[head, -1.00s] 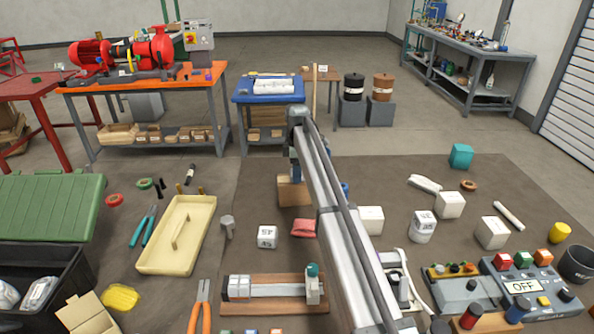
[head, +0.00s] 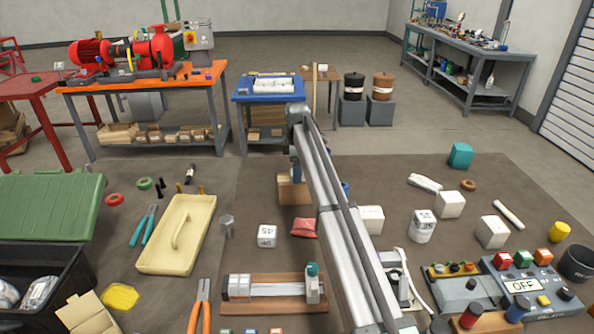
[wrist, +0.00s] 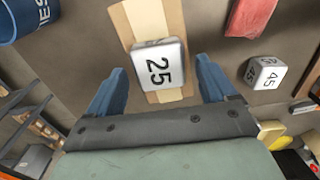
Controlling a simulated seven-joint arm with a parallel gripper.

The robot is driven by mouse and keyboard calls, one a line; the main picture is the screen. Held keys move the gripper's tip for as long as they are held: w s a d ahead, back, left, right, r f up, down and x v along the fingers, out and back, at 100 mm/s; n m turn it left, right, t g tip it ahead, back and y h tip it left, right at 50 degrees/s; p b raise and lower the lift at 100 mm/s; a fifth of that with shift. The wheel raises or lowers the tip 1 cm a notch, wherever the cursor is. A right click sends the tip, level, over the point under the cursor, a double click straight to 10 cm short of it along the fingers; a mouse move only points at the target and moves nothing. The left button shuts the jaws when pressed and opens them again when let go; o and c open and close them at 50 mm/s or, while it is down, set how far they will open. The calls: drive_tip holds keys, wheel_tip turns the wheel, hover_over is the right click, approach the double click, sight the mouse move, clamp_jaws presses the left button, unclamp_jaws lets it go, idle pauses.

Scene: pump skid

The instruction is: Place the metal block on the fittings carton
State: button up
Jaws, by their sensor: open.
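A pale grey block marked 25 (wrist: 158,66) lies on the tan fittings carton with a lighter tape strip (wrist: 152,18) in the wrist view. My gripper (wrist: 158,84) is open, with one blue finger on each side of the block and a visible gap on both sides. In the head view the carton (head: 293,192) stands on the dark mat, partly behind my arm. My gripper (head: 296,172) is at the carton's top there. I cannot make out the block in the head view, where my arm covers most of that spot.
A white block marked 45 (head: 267,236) and a red pouch (head: 304,228) lie in front of the carton. A cream tray (head: 176,235) is to the left. Several white blocks and a control box (head: 523,287) are to the right. A blue container (wrist: 28,18) shows in the wrist view.

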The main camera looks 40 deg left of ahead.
wheel_tip(320, 180, up, 12)
idle(0.5)
drive_tip(key=shift+f, duration=0.15)
idle(1.4)
